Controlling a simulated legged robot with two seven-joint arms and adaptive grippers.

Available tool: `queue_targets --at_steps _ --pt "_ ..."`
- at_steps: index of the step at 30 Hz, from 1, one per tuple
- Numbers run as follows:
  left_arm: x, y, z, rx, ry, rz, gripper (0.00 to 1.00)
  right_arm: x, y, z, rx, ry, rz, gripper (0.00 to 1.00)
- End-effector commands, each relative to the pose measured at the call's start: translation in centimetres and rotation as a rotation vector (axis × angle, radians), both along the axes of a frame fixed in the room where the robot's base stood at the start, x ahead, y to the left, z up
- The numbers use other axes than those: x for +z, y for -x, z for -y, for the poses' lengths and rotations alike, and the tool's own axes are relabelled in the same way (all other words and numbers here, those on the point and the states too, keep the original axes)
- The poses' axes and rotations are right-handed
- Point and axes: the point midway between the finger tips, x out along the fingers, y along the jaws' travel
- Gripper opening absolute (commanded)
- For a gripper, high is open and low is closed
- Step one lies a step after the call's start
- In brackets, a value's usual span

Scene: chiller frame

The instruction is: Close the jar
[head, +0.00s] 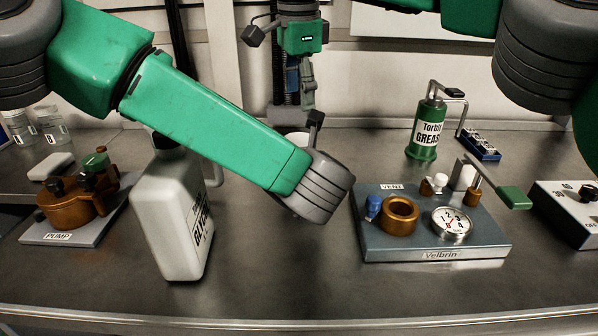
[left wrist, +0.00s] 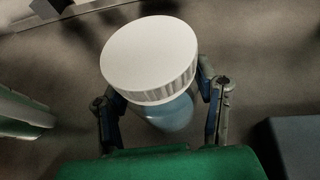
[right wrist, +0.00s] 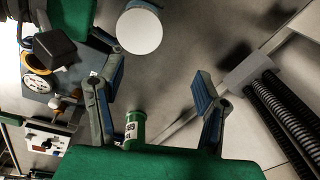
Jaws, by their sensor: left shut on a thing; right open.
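The jar's wide white lid (left wrist: 150,55) sits on top of the bluish, see-through jar (left wrist: 172,114) in the left wrist view. I cannot tell how tightly it is seated. My left gripper (left wrist: 165,112) is shut around the jar body below the lid. In the right wrist view the lid shows as a white disc (right wrist: 139,31), beyond my right gripper's fingers. My right gripper (right wrist: 158,100) is open and empty; in the head view it (head: 301,88) points down at the back centre. My left forearm hides the left gripper and most of the jar in the head view.
A white bottle (head: 172,225) stands left of centre, near an orange pump (head: 70,208). A vent block (head: 470,243) with a gauge and a green-handled lever stands right. A green grease can (head: 427,130) is behind it. The front centre of the bench is clear.

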Motion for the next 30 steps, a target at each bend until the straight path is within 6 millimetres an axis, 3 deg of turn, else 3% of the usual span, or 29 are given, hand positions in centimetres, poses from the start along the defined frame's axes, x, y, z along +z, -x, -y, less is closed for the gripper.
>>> queue_targets --at_steps 6,17,30 --pt "-0.1 0.1 0.0 -0.001 0.000 -0.003 0.00 0.0 2.2 -0.1 0.033 -0.013 -0.112 0.60" --pt "-0.1 0.0 0.0 -0.001 0.000 -0.003 0.00 -0.2 2.2 -0.1 0.032 -0.011 -0.112 0.60" --pt "-0.1 0.1 0.0 -0.001 0.000 -0.003 0.00 -6.2 2.3 0.0 0.032 -0.009 -0.111 0.60"
